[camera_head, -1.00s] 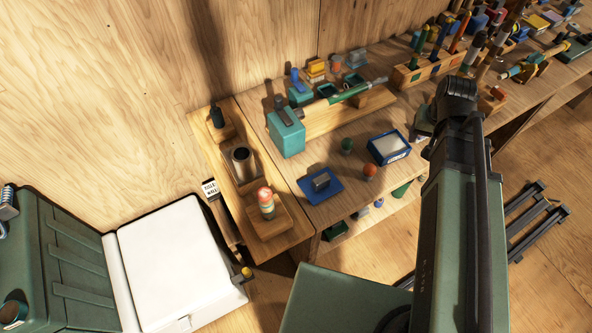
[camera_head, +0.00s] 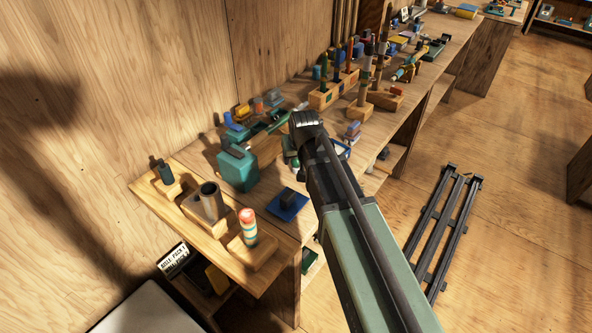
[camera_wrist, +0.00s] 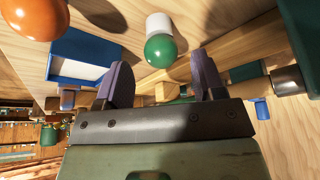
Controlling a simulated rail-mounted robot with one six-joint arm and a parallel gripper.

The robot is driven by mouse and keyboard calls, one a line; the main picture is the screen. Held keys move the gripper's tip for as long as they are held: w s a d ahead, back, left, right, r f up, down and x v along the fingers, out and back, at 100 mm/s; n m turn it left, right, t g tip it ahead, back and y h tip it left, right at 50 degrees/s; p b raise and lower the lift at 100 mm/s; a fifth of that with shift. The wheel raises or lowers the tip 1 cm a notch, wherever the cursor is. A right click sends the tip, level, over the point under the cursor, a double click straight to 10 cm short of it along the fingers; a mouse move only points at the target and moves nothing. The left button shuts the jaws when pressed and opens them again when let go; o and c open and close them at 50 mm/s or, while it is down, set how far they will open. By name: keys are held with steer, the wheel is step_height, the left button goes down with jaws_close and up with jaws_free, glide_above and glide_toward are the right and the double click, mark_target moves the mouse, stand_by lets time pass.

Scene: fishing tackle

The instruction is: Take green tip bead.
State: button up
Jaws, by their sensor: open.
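In the wrist view a glossy green bead (camera_wrist: 160,50) lies on the wooden bench top, with a pale, whitish cylindrical piece beside or behind it. My gripper (camera_wrist: 163,82) is open and empty. Its two dark fingers stand apart, and the green bead shows just beyond the gap between their tips, not touched by them.
An orange bead (camera_wrist: 30,16) and a blue box with a white inside (camera_wrist: 82,55) are close by on the bench.

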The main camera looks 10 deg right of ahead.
mark_target(296, 163)
steer(key=b+x, duration=0.5)
steer(key=shift+s+f, duration=0.1)
steer(key=shift+f, duration=0.1)
steer(key=shift+r, duration=0.2)
steer(key=shift+p, duration=0.3)
steer(key=c, duration=1)
steer(key=shift+r, duration=0.15)
step_height(296, 163, up, 20)
steer(key=p, duration=2)
